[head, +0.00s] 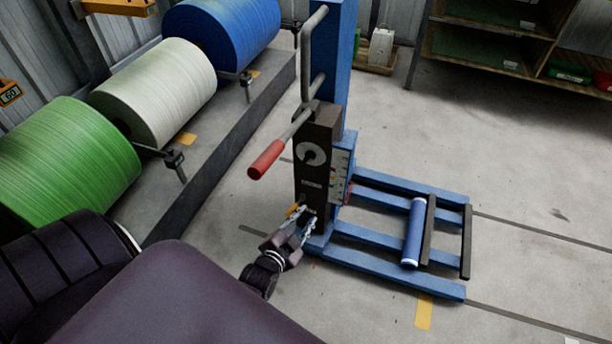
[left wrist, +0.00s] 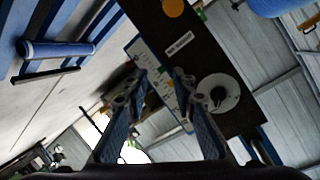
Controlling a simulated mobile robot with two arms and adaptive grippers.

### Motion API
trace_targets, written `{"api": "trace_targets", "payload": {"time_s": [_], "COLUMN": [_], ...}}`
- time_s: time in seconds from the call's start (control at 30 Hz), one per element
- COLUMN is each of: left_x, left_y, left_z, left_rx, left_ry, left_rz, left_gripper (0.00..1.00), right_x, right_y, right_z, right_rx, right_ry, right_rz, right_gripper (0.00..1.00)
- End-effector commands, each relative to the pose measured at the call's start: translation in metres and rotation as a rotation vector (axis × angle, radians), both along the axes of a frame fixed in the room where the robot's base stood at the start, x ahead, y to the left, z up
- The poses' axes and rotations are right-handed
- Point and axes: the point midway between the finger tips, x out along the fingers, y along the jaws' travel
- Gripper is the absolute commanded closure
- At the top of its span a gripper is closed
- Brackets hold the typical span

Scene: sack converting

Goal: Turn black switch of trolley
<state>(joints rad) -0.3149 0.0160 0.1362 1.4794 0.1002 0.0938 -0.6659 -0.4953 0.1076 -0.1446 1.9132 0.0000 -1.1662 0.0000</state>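The trolley (head: 345,80) is blue, with a dark control box (head: 316,118) on its upright post. On the box is a round pale dial (head: 303,148) with the black switch (head: 312,155) at its centre. The dial shows in the left wrist view (left wrist: 232,88) with the black switch (left wrist: 217,96), just right of the right-hand finger. My left gripper (head: 304,216) is in front of the box's lower part, below the dial. In the left wrist view its fingers (left wrist: 160,78) are apart with nothing between them. Contact with the box cannot be told. My right gripper is out of view.
A red-gripped lever (head: 267,159) sticks out left of the box. Green (head: 65,160), white (head: 155,92) and blue (head: 222,35) rolls stand on the left. The trolley's low fork base (head: 380,264) extends right. Floor beyond it is clear; shelves (head: 480,45) stand behind.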

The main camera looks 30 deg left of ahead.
Motion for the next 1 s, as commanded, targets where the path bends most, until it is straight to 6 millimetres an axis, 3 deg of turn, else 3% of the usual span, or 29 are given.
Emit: {"api": "trace_targets", "payload": {"time_s": [0.2,0.33,0.53,0.8,1.0], "left_x": [0.023,0.025,0.037,0.077,0.097], "left_y": [0.034,0.044,0.049,0.058,0.063], "left_z": [0.068,0.093,0.102,0.101,0.1], "left_rx": [0.152,0.201,0.215,0.213,0.211], "left_ry": [-0.204,-0.258,-0.276,-0.275,-0.272], "left_rz": [0.04,0.055,0.059,0.058,0.058], "left_gripper": [0.75,0.75,0.75,0.75,0.75], "right_x": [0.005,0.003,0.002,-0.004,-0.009], "right_y": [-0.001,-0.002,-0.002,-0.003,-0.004], "right_z": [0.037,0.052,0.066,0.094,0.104], "right_rx": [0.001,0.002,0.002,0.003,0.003], "right_ry": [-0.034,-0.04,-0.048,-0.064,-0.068], "right_rz": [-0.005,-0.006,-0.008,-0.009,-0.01], "right_gripper": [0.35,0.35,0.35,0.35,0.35]}}
